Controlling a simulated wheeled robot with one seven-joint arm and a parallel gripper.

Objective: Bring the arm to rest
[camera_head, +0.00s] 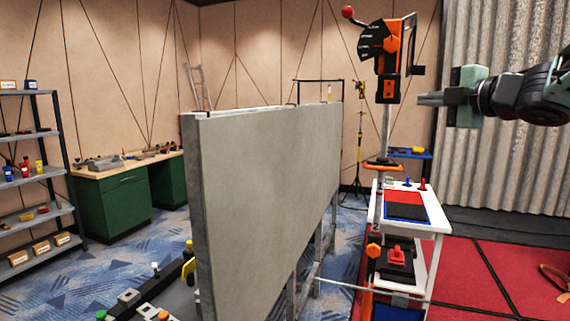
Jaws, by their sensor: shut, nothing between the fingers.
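My gripper (431,99) is at the upper right of the head view, reaching in from the right edge on my dark arm (525,97). Its grey-green fingers point left and are shut with nothing between them. It is held in the air, in front of the pleated grey curtain. To its left stands an orange and black device (390,62) with a dark dial plate and a red-knobbed lever. The fingertips appear apart from that device, though the depth between them is hard to tell.
A large grey panel (265,170) stands upright in the middle. A white cart (434,228) with a red and black top is below my gripper. Shelves (38,135) and a green workbench (112,207) are at the left. The red floor (480,280) at the right is mostly clear.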

